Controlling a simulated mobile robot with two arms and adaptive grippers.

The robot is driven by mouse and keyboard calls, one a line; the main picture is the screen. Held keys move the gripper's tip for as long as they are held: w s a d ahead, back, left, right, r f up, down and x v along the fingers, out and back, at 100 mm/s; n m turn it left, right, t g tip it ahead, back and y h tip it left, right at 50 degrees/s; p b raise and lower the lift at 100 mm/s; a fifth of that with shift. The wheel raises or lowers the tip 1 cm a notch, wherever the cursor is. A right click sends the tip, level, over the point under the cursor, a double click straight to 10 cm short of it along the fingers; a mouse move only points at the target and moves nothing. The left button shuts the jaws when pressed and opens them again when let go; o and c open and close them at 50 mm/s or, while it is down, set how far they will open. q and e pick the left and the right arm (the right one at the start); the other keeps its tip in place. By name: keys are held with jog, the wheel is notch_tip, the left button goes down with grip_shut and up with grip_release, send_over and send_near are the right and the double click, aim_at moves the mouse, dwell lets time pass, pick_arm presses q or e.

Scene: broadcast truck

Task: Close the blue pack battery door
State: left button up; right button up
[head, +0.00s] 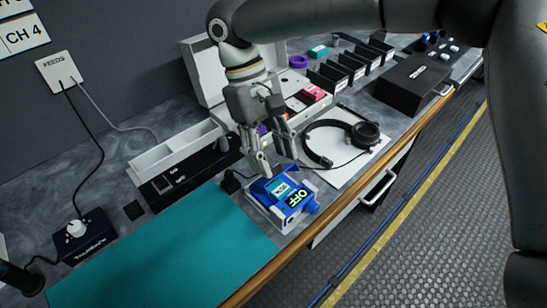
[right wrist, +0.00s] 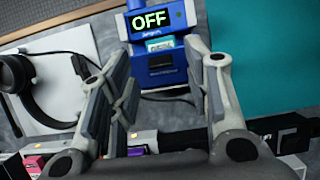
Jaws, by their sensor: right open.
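The blue pack (head: 287,198) sits in a light grey stand at the bench's front edge, its lit face reading OFF. It also shows at the top of the right wrist view (right wrist: 160,68), with the OFF screen and a teal label. I cannot tell for sure which panel is the battery door or how far it stands open. My right gripper (head: 274,162) points down just behind and above the pack, fingers spread. In the right wrist view its fingers (right wrist: 167,75) are apart, with nothing between them, the pack beyond. My left gripper is not in view.
A teal mat (head: 165,255) lies left of the pack. Black headphones (head: 328,160) rest on a white sheet to its right. A white tray (head: 175,148) and a black box (head: 412,82) stand further back. A box with a dial (head: 85,236) is at far left.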

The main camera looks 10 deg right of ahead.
jog(key=shift+s+d+f, duration=0.15)
jog(key=shift+s+f, duration=0.1)
jog(key=shift+f, duration=0.4)
grip_shut()
